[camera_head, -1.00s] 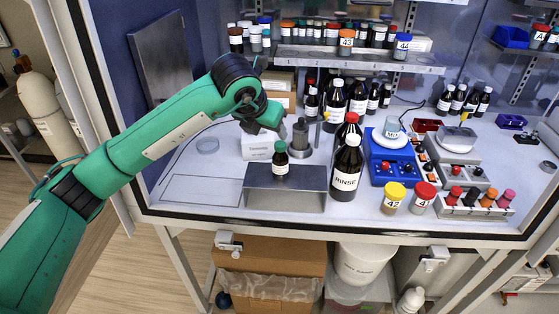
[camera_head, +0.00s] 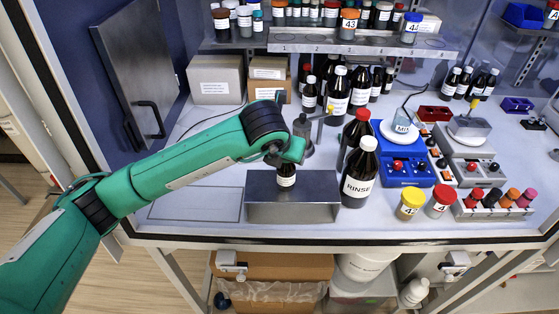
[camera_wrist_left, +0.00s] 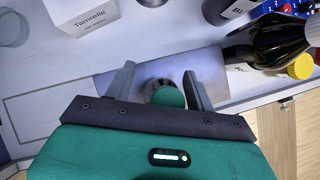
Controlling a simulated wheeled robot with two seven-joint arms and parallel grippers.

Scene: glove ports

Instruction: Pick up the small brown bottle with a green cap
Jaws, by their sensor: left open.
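The small brown bottle (camera_head: 286,176) stands upright on a grey metal stand (camera_head: 262,208). In the head view my left gripper (camera_head: 290,158) is right over it and hides its cap. In the left wrist view the green cap (camera_wrist_left: 167,97) shows between the two open fingers of my left gripper (camera_wrist_left: 160,76), nearer the right finger. I cannot tell whether a finger touches the bottle. My right gripper is not in view.
Just right of the stand are the large RINSE bottle (camera_head: 359,172) and a red-capped dark bottle (camera_head: 356,131). Yellow-capped (camera_head: 410,203) and red-capped (camera_head: 440,200) jars stand farther right. A white Tamrelle box (camera_wrist_left: 81,18) lies behind the stand. Bare bench lies left.

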